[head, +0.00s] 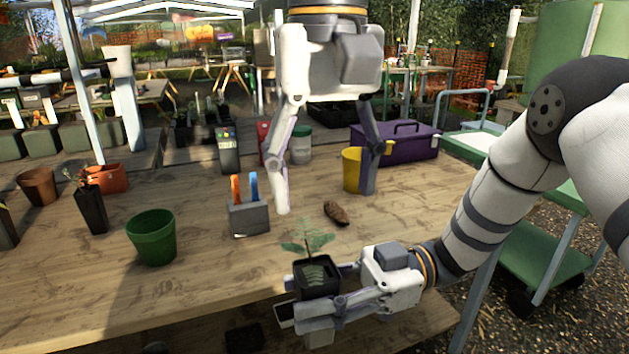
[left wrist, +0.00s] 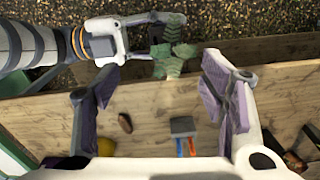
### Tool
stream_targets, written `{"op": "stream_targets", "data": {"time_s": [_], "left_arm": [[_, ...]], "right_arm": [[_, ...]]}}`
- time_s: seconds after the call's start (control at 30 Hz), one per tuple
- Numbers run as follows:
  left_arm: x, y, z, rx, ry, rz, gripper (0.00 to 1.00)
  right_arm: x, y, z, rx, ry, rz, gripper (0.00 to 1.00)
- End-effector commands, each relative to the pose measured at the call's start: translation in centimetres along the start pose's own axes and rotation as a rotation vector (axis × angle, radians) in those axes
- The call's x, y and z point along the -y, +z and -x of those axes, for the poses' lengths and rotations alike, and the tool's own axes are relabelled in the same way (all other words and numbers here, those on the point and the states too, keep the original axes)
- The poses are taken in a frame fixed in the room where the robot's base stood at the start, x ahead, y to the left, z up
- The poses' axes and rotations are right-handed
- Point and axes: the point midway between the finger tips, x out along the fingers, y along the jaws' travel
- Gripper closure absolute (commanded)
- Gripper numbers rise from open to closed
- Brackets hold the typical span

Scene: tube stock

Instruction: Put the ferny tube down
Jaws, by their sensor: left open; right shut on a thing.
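The ferny tube, a black square pot (head: 314,272) with green fern fronds, is upright at the table's front edge. My right gripper (head: 318,288) is shut on it, with fingers on either side. Whether its base touches anything is hidden by the gripper. The fern's fronds (left wrist: 172,60) also show in the left wrist view, beside my right gripper. My left gripper (head: 325,195) is open and empty above the table, farther back than the tube. Its spread fingers show in the left wrist view (left wrist: 160,75).
On the wooden table (head: 200,285) stand a green pot (head: 152,238), a grey holder with orange and blue handles (head: 249,217), a brown cone-like thing (head: 336,212), a yellow cup (head: 352,170), a purple toolbox (head: 400,145) and a dark tube with a reddish plant (head: 91,208). The front-left tabletop is clear.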

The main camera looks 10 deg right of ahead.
Motion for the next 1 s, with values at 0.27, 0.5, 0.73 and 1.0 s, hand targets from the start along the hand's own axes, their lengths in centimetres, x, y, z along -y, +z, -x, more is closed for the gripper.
{"op": "stream_targets", "data": {"time_s": [0.27,0.5,0.73,1.0], "left_arm": [[0.1,0.1,-6.1,0.006,-0.006,-0.001,0.35],[0.1,0.0,-10.6,0.003,-0.003,0.001,0.35],[0.1,0.0,-11.8,0.002,-0.001,0.002,0.35],[0.1,0.0,-11.8,0.002,-0.001,0.002,0.6]], "right_arm": [[0.0,0.1,0.0,-0.001,0.0,-0.002,0.95],[0.0,0.1,0.0,-0.001,0.0,-0.001,0.95],[0.0,0.0,0.0,-0.001,0.0,-0.001,0.95],[0.0,0.0,0.0,-0.001,0.0,-0.001,0.95]]}}
